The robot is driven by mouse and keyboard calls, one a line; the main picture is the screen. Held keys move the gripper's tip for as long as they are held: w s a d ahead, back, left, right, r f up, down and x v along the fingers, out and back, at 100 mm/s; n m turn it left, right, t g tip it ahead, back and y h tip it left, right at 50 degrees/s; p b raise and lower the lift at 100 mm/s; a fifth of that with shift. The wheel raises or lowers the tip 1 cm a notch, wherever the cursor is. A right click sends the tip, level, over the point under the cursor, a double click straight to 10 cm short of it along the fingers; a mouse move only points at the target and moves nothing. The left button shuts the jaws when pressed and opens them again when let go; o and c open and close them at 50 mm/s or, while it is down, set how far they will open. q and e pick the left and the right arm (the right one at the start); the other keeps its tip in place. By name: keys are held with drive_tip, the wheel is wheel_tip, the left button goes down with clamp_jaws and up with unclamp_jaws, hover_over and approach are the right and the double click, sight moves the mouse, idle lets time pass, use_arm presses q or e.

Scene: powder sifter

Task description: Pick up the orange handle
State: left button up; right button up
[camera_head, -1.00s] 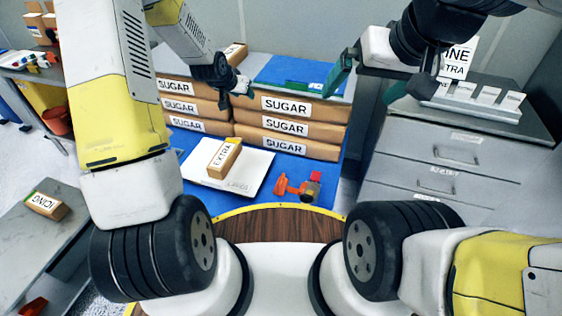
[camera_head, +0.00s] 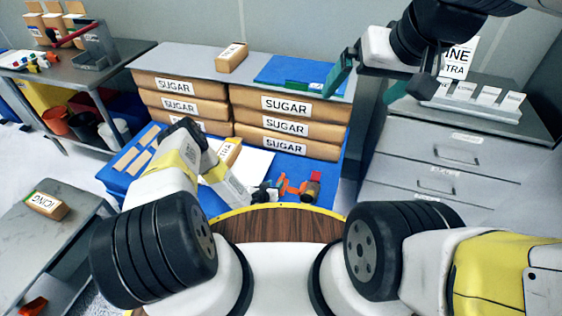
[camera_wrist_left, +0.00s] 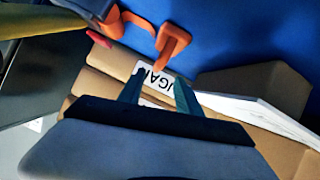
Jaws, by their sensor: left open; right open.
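The orange handle (camera_head: 290,187) lies on the blue table mat just in front of the sugar boxes, beside a small brownish cylinder with a red piece. My left gripper (camera_head: 268,190) is low over the mat, just left of the handle and partly blocking the view of it. My right gripper (camera_head: 370,82) is open and empty, high at the upper right.
Stacked sugar boxes (camera_head: 290,125) stand directly behind the handle. A white board (camera_head: 256,168) with a labelled box lies to the left, partly behind my left arm. A drawer cabinet (camera_head: 450,160) stands at right. A wooden round edge (camera_head: 275,224) lies in front.

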sight(281, 178)
use_arm(q)
drive_tip(key=shift+d+x, duration=0.2)
drive_tip(key=shift+x, duration=3.3)
drive_tip(key=shift+s, duration=0.1)
clamp_jaws()
